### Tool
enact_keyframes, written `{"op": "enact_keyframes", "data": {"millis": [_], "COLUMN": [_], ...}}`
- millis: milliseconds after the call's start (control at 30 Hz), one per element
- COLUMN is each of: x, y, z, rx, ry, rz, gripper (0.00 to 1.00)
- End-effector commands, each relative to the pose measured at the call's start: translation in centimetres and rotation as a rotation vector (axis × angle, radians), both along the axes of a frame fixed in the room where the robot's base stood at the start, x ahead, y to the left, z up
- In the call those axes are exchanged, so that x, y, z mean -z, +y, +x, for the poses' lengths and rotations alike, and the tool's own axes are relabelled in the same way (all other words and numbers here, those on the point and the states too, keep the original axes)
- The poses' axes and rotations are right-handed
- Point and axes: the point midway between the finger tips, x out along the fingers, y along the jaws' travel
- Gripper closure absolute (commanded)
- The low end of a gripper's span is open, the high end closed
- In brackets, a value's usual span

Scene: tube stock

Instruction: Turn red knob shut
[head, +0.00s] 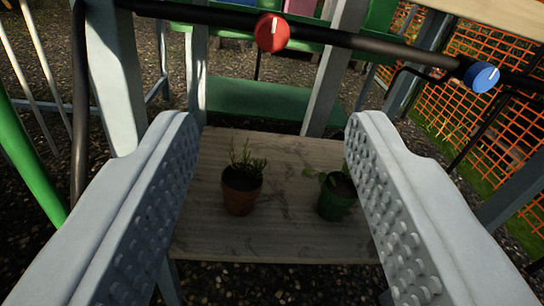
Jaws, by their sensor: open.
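The red knob (272,33) sits on a dark horizontal pipe (340,37) at the top of the head view. It is a round red knob with a white line that stands close to upright. My gripper (270,130) is wide open and empty, with its two grey studded fingers at left and right. The knob is beyond the fingertips, above the gap between them and apart from them. A blue knob (482,76) with a white line sits on the same pipe at the right.
A wooden board (290,235) below holds a brown pot with a plant (240,190) and a green pot with a plant (337,196). Grey posts (335,75) stand behind the pipe. Orange mesh fencing (460,130) is at the right. A green pole (30,160) is at the left.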

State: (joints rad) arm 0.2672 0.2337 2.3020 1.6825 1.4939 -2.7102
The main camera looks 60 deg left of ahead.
Motion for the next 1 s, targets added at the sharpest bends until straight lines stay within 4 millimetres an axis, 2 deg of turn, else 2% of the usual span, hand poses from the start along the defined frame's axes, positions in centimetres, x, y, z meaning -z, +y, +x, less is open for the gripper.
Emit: {"op": "enact_keyframes", "data": {"millis": [100,333,833,1000], "x": [0.0,0.0,0.0,-0.8], "y": [-1.4,-2.5,-2.4,-1.3], "z": [-0.5,-1.0,-1.1,-2.3], "rx": [0.002,0.0,-0.002,-0.029], "ry": [0.0,0.001,0.005,0.081], "rz": [-0.001,0.0,-0.003,-0.052], "gripper": [0.52,0.52,0.52,0.52]}}
